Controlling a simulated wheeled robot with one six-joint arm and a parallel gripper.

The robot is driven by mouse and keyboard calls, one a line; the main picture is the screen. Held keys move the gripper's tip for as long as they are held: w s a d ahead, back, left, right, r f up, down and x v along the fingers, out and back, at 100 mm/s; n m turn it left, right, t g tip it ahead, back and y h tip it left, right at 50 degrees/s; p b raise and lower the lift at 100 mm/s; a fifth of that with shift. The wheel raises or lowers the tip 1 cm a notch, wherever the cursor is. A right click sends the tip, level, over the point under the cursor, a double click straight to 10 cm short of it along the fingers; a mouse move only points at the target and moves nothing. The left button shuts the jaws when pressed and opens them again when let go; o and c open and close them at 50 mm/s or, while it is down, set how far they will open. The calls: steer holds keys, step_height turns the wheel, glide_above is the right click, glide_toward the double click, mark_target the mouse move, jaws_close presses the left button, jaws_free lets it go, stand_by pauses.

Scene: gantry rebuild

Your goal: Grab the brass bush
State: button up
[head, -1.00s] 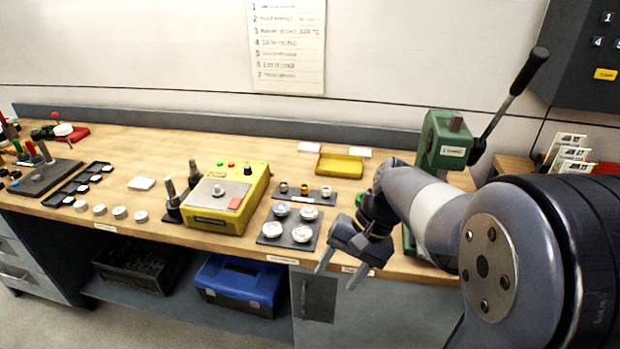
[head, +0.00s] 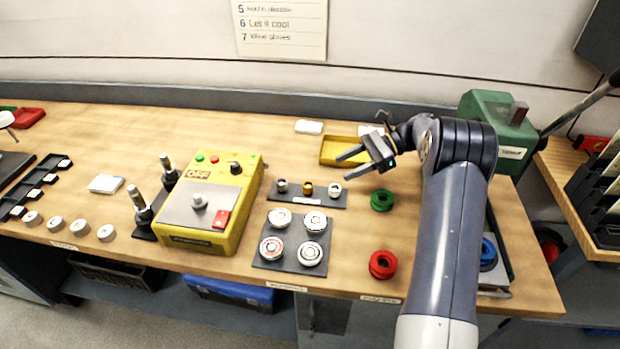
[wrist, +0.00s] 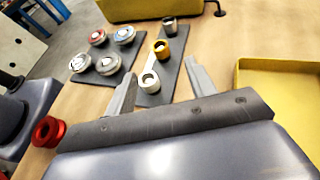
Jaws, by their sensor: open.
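The brass bush (head: 307,188) is a small gold ring standing in the middle of a dark strip (head: 270,192), between a dark grey bush (head: 282,186) and a silver bush (head: 334,190). In the wrist view the brass bush (wrist: 161,49) stands beyond the silver bush (wrist: 150,82), with the dark grey bush farthest away. My gripper (head: 347,167) is open and empty, above and to the right of the strip. In the wrist view my gripper's fingers (wrist: 163,83) point toward the row of bushes, with the silver bush nearest, between them.
A dark plate (head: 291,241) with several round bearings lies in front of the strip. A yellow machine (head: 245,215) stands to the left. A yellow tray (head: 330,152) lies behind my gripper. Green (head: 382,200) and red (head: 383,264) rings sit to the right.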

mark_target(304, 187)
steer(key=x, duration=0.4)
steer(key=shift+s+a+r+p, duration=0.1)
steer(key=shift+s+a+p, duration=0.05)
steer(key=shift+p, duration=0.2)
steer(key=shift+f+p+x, duration=0.15)
steer(key=shift+p+x, duration=0.3)
steer(key=shift+x, duration=1.15)
steer(key=shift+f+p+x, duration=0.15)
steer(key=shift+p+x, duration=0.3)
steer(key=shift+x, duration=1.1)
steer(key=c, duration=1.1)
